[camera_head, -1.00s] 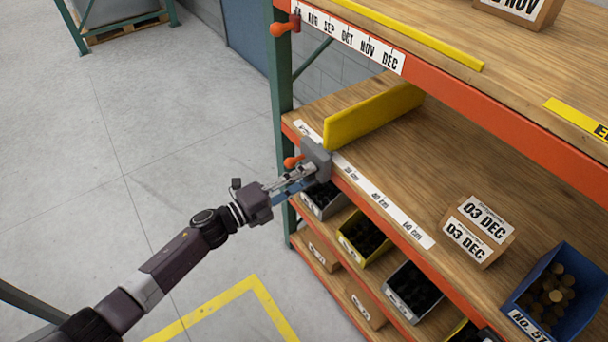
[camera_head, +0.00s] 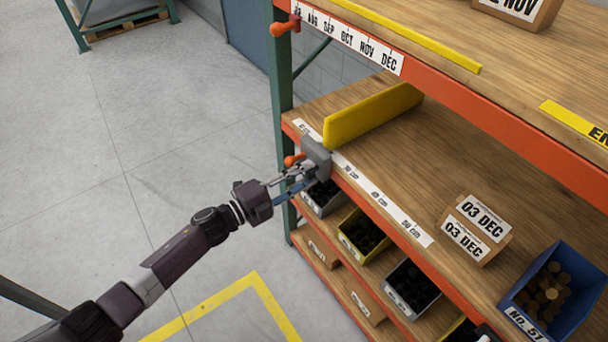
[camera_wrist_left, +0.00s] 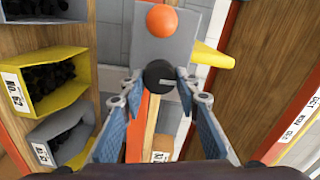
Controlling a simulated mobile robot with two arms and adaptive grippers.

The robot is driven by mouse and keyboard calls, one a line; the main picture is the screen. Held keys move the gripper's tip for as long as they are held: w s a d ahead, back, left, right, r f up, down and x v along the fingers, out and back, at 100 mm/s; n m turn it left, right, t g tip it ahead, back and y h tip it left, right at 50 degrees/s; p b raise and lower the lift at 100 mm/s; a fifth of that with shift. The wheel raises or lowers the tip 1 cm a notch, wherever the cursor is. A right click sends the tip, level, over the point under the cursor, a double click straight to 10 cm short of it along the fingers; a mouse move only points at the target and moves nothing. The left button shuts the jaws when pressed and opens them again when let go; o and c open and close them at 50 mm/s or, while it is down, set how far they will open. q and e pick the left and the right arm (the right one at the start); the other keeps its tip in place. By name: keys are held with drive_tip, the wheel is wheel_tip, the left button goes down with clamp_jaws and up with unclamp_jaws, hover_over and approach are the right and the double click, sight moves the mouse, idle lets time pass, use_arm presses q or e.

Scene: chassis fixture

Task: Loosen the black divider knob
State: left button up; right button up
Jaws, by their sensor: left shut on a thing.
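The yellow divider (camera_head: 373,114) stands upright on the middle shelf. Its grey bracket (camera_head: 318,157) sits at the shelf's front edge. In the left wrist view, the black divider knob (camera_wrist_left: 159,75) is round with a pale line on it, on the face of the grey bracket (camera_wrist_left: 165,48). An orange ball (camera_wrist_left: 162,20) is above it. My left gripper (camera_head: 303,178) reaches the bracket from the left. Its two fingers (camera_wrist_left: 160,86) are shut on the black knob, one on each side. The knob is hidden in the head view. My right gripper is not in view.
A scale strip (camera_head: 385,197) runs along the shelf's front edge. A small box (camera_head: 474,231) and a blue bin (camera_head: 553,295) stand further right. Bins of dark parts (camera_head: 363,236) fill the lower shelf. The shelf above overhangs.

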use_arm(q)
drive_tip(key=o, duration=0.9)
drive_tip(key=shift+a, duration=0.1)
drive_tip(key=v, duration=1.2)
